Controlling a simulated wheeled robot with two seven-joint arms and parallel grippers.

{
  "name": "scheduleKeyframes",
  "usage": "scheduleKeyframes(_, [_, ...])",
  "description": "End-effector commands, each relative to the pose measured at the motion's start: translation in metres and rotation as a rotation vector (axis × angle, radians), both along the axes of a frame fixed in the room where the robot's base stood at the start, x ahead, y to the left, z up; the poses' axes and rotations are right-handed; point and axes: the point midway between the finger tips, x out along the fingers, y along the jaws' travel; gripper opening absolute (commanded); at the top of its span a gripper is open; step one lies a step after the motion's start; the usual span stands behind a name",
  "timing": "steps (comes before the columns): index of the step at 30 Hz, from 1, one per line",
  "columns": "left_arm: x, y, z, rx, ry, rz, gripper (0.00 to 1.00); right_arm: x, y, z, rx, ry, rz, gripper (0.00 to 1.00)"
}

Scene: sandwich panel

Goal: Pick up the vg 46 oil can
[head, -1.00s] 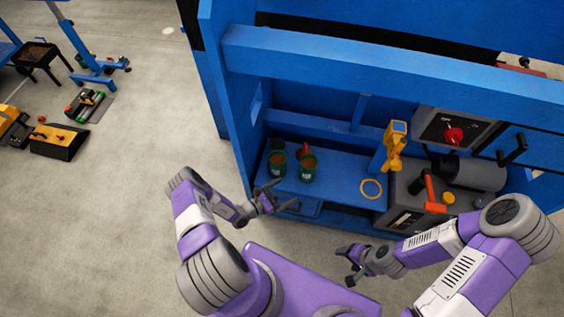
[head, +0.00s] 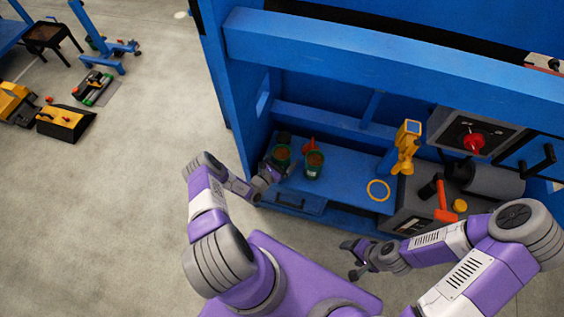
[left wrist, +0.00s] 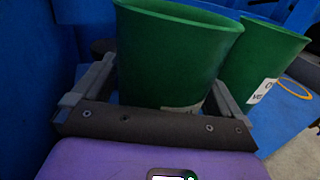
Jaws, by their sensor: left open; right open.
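Two green cans with brown tops stand side by side on the blue shelf (head: 345,185). The left green can (head: 281,153) fills the middle of the left wrist view (left wrist: 175,50). The right green can (head: 315,164) also shows there (left wrist: 262,60), with a white label partly readable as "VG". The left can's label is mostly hidden, so I cannot tell which can is VG 46. My left gripper (head: 273,174) is open, its fingers (left wrist: 165,82) on either side of the left can, not visibly closed on it. My right gripper (head: 352,258) is open and empty, in front of the bench.
A dark item (head: 284,138) and a red item (head: 309,145) stand behind the cans. A blue beam (head: 390,62) crosses above the shelf.

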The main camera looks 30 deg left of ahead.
Motion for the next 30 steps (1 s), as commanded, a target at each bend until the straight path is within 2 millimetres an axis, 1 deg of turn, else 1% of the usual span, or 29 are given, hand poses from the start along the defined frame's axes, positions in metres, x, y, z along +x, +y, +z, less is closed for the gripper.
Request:
scheduleKeyframes(6, [0.001, 0.0, 0.001, 0.0, 0.0, 0.0, 1.0, 0.0, 0.0, 0.0, 0.0, 0.0, 0.0, 0.7])
scheduleKeyframes(20, [0.0, 0.0, 0.0, 0.0, 0.001, -0.001, 0.3, 0.0, 0.0, 0.0, 0.0, 0.0, 0.0, 0.7])
scheduleKeyframes(26, [0.001, 0.0, 0.001, 0.001, -0.001, 0.0, 0.29, 0.0, 0.0, 0.001, 0.0, 0.0, 0.0, 0.7])
scheduleKeyframes(29, [0.001, 0.0, 0.007, 0.001, -0.002, 0.0, 0.29, 0.0, 0.0, 0.004, 0.0, 0.0, 0.0, 0.7])
scheduleKeyframes(30, [0.001, 0.0, 0.012, 0.001, -0.002, 0.0, 0.29, 0.0, 0.0, 0.007, 0.0, 0.0, 0.0, 0.7])
